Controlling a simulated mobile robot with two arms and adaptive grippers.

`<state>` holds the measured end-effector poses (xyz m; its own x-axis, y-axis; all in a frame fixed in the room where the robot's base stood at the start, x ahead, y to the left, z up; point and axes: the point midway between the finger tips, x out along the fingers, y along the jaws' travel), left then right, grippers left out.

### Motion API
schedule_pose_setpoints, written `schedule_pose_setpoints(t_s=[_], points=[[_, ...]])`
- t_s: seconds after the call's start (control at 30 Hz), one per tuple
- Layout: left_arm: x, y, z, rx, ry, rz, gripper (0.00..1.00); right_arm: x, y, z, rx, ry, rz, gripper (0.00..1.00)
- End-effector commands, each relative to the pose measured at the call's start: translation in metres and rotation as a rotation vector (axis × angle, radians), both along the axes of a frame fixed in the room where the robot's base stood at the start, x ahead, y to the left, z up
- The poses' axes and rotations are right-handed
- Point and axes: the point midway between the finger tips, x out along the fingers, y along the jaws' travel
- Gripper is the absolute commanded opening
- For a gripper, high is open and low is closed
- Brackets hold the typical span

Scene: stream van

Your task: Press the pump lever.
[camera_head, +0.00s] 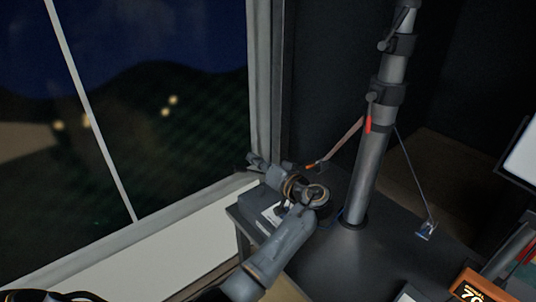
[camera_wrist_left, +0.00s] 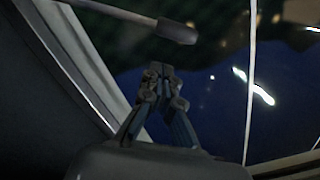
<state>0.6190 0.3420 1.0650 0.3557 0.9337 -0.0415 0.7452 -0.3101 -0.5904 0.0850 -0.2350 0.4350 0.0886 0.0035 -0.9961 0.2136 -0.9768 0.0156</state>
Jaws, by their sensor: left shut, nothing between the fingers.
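My left gripper (camera_head: 254,159) is shut and empty. It points left towards the window frame, above a grey box. In the left wrist view its closed fingertips (camera_wrist_left: 160,70) are at the middle, with the dark window behind. A grey rod with a thicker rounded end, which looks like the pump lever (camera_wrist_left: 172,32), comes in from the top left of that view. Its end is just beyond and above the fingertips in the picture, with a visible gap. I cannot pick the lever out in the head view. The grey box (camera_head: 256,208) is partly hidden by my arm. My right gripper is not in view.
A telescoping grey mast (camera_head: 369,165) stands on the dark table (camera_head: 345,262), right of my left arm. Straps run down from it on both sides. The window frame (camera_head: 262,95) borders the left. An orange-labelled item (camera_head: 478,288) is at the bottom right.

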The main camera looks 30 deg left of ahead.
Motion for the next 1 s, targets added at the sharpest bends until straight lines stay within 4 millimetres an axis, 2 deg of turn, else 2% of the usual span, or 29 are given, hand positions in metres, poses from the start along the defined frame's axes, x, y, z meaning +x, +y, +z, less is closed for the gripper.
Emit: schedule_pose_setpoints(t_s=[0.03, 0.23, 0.63, 0.77, 1.0], points=[[-0.004, 0.003, -0.002, 0.003, 0.003, 0.000, 0.00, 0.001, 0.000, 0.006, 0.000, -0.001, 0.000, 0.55], [-0.010, 0.008, -0.016, 0.001, -0.001, 0.000, 0.00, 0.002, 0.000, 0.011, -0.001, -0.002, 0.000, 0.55], [-0.011, 0.009, -0.019, -0.001, -0.005, 0.000, 0.00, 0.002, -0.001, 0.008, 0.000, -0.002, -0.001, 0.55], [-0.015, 0.010, -0.029, -0.015, -0.036, 0.000, 0.00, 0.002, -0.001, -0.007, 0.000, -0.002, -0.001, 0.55], [-0.029, 0.016, -0.051, -0.063, -0.150, 0.001, 0.00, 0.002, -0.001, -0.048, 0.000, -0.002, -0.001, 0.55]])
